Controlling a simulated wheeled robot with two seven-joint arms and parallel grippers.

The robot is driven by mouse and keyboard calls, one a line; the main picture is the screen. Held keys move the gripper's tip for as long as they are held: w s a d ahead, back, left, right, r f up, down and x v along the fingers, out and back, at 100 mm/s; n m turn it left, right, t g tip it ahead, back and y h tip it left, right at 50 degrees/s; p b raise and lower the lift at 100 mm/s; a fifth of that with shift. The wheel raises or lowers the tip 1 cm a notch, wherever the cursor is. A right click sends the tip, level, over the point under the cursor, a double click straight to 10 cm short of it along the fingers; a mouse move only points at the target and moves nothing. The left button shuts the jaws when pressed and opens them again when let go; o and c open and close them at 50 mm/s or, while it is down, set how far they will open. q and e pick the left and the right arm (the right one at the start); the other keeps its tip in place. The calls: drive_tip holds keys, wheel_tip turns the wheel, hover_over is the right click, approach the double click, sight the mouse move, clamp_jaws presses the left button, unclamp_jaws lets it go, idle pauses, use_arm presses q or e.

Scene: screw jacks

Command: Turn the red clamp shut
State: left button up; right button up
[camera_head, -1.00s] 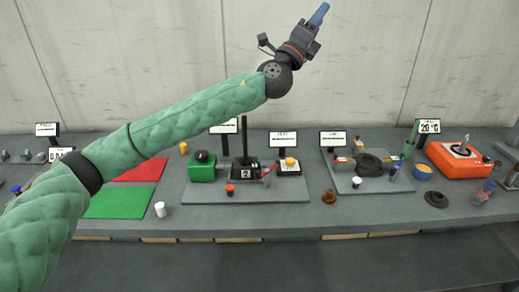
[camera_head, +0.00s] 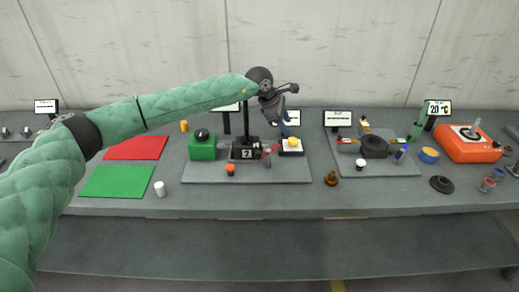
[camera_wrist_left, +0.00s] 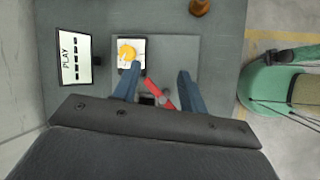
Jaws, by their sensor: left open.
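The red clamp (camera_head: 271,150) is a small red lever beside a black base with a "2" label and a tall post. In the left wrist view the red clamp (camera_wrist_left: 158,93) lies slantwise between my blue fingers, with clear space on both sides of it. My left gripper (camera_head: 286,130) points down above and slightly right of the lever in the head view. In the left wrist view my left gripper (camera_wrist_left: 160,70) is open and empty. Part of the clamp's mount is hidden behind the gripper body in that view.
A white box with a yellow button (camera_head: 292,145) stands close to the gripper's right, near a small display (camera_wrist_left: 77,57). A green block with a black knob (camera_head: 202,147) stands left of the post. An orange knob (camera_head: 230,169) sits in front. The plate's front right is clear.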

sight(258, 152)
use_arm(q)
drive_tip(key=s+a+m+y, duration=0.1)
drive_tip(key=a+y, duration=0.1)
drive_tip(key=a, duration=0.1)
drive_tip(key=a+f+m+g+y, duration=0.1)
drive_tip(key=a+y, duration=0.1)
drive_tip(key=a, duration=0.1)
drive_tip(key=s+a+f+m+y, duration=0.1)
drive_tip(key=a, duration=0.2)
drive_tip(key=shift+s+a+f+g+y, duration=0.1)
drive_tip(key=shift+s+f+g+y, duration=0.1)
drive_tip(key=shift+s+g+y, duration=0.15)
drive_tip(key=shift+m, duration=0.3)
drive_tip(key=shift+f+p, duration=2.05)
drive_tip(key=shift+f, duration=1.9)
use_arm(e)
drive_tip(key=s+d+f+t, duration=0.1)
drive_tip(key=s+f, duration=0.1)
drive_tip(key=s, duration=0.3)
drive_tip(key=shift+s+d+f, duration=0.35)
use_arm(q)
clamp_jaws()
use_arm(e)
drive_tip(key=shift+s, duration=0.1)
